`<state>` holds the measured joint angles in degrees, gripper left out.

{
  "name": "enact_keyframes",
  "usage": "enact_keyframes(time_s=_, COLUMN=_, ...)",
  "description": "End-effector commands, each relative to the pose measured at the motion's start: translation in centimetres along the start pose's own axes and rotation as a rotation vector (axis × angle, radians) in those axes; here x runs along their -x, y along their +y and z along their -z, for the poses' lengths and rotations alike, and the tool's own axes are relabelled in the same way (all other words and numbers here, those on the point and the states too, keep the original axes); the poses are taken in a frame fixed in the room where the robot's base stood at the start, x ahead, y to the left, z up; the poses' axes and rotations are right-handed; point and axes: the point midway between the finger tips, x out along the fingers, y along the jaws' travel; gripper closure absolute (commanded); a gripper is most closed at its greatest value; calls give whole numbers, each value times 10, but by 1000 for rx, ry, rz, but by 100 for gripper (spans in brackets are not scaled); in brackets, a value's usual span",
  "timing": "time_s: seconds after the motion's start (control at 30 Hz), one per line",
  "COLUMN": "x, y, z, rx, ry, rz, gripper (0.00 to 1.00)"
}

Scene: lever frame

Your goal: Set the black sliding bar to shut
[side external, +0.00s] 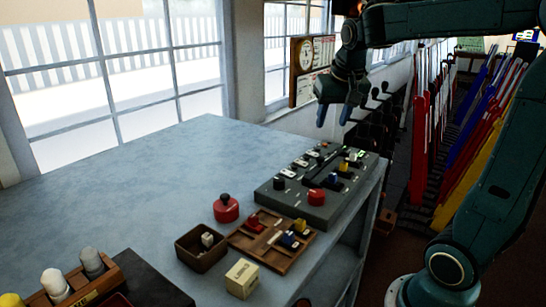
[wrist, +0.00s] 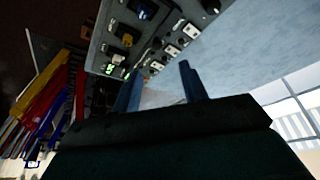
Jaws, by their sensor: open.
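The grey control panel (side external: 290,205) lies on the right end of the blue-grey table. A long dark strip (side external: 320,168) runs across its middle and looks like the black sliding bar's track; I cannot tell the bar's position on it. The panel also shows at the top of the wrist view (wrist: 103,30), with its switches and two green lights. My gripper (side external: 333,116) hangs above and beyond the panel's far end, fingers down, open and empty. It touches nothing. In the wrist view its two fingers (wrist: 161,88) stand apart, just below the panel's edge.
A red button (side external: 317,197) and small switches stand on the panel. Nearby are a red knob (side external: 226,209), a brown tray (side external: 252,246), a small box (side external: 190,256) and a cream block (side external: 242,278). Tall coloured levers (side external: 455,130) stand right.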

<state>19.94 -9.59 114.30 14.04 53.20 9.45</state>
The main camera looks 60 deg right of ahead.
Motion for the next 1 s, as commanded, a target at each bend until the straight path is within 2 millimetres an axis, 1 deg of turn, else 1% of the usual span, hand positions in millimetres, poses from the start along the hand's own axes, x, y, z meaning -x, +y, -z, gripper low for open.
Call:
enact_keyframes(time_s=0.03, x=-3, y=3, z=6, rx=-19, ry=-3, rz=-9, gripper=57)
enact_keyframes(time_s=0.17, x=-6, y=6, z=12, rx=-43, ry=-5, rz=-20, gripper=57)
enact_keyframes(time_s=0.4, x=-8, y=6, z=13, rx=-45, ry=-5, rz=-21, gripper=57)
enact_keyframes(time_s=0.57, x=-15, y=6, z=13, rx=-44, ry=-6, rz=-22, gripper=57)
enact_keyframes(time_s=0.77, x=-35, y=7, z=12, rx=-45, ry=-9, rz=-22, gripper=57)
enact_keyframes(time_s=1.0, x=-70, y=8, z=12, rx=-44, ry=-9, rz=-22, gripper=57)
